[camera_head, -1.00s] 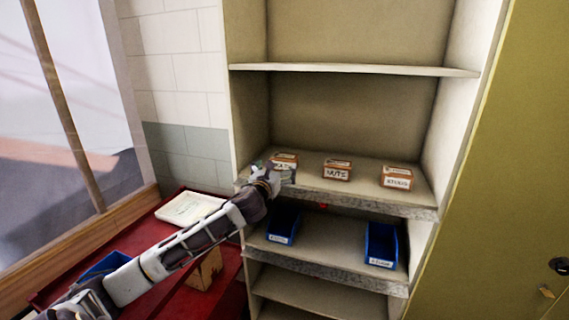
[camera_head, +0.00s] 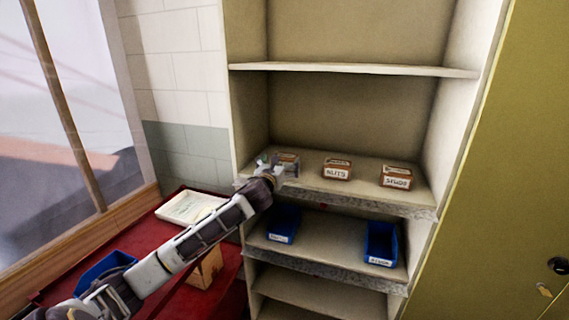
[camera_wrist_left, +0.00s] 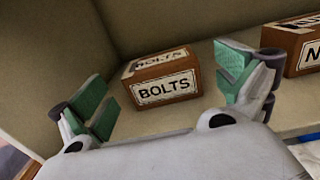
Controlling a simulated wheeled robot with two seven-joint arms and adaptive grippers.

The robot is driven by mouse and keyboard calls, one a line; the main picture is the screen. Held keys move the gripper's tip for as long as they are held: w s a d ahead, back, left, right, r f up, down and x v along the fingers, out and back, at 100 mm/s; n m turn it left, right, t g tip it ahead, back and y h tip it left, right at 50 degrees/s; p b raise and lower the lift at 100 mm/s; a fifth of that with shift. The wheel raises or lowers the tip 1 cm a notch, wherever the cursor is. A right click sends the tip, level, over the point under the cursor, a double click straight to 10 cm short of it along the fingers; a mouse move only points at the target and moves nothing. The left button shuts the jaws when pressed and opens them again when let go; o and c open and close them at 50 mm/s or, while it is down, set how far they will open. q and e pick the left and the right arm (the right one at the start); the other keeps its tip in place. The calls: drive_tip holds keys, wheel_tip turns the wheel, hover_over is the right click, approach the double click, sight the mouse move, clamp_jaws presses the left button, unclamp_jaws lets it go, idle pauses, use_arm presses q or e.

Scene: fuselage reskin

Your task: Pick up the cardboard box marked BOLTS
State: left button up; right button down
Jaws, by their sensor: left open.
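The cardboard box marked BOLTS (camera_wrist_left: 162,80) sits upright on the shelf in the left wrist view, its label facing me. In the head view the box (camera_head: 288,158) is at the left end of the middle shelf, partly hidden by my left gripper (camera_head: 278,168). My left gripper (camera_wrist_left: 165,100) is open in the left wrist view, its green-padded fingers to either side of the box and nearer the camera. Nothing is held in it. My right gripper is not in view.
The NUTS box (camera_head: 337,170) and a STUDS box (camera_head: 396,178) stand to the right on the same shelf (camera_head: 365,160). Blue bins (camera_head: 284,224) (camera_head: 381,244) are on the shelf below. A red bench (camera_head: 165,236) with a white tray (camera_head: 190,208) is at left.

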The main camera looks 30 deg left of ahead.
sight(282, 159)
use_arm(q)
drive_tip(key=shift+p+x, duration=0.45)
drive_tip(key=shift+x, duration=2.15)
drive_tip(key=shift+a, duration=0.1)
drive_tip(key=c, duration=1.2)
drive_tip(key=shift+r, duration=0.15)
drive_tip(key=shift+c, duration=0.2)
drive_tip(key=shift+r, duration=5)
